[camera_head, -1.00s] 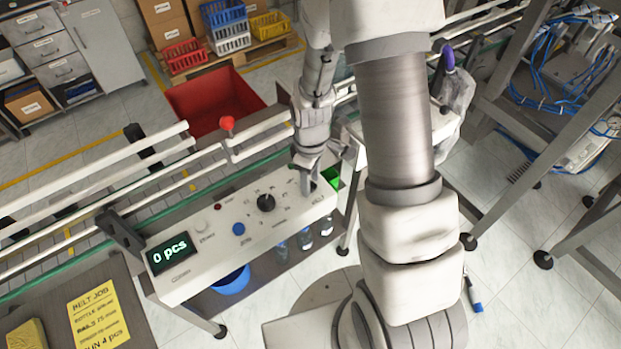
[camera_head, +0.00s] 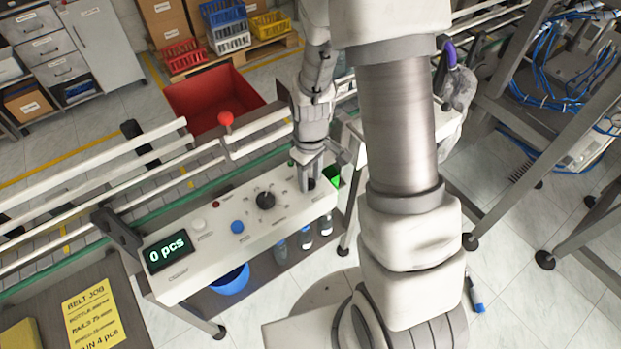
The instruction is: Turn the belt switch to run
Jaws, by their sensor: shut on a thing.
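The white control panel (camera_head: 213,243) stands along the belt, left of my arm. Its display (camera_head: 167,250) reads "0 pcs". A round black dial (camera_head: 265,200), a blue button (camera_head: 237,227), a white button (camera_head: 198,224) and a small red lamp (camera_head: 216,204) sit on its top. My gripper (camera_head: 312,184) points down at the panel's right end, its fingers shut on a small dark switch knob that they mostly hide. The knob's setting cannot be read.
A red mushroom button (camera_head: 226,119) stands on the belt rail (camera_head: 255,122). A red bin (camera_head: 212,98) lies behind the belt. A yellow job sheet (camera_head: 94,315) is at lower left. A green piece (camera_head: 334,176) is close to the gripper's right side.

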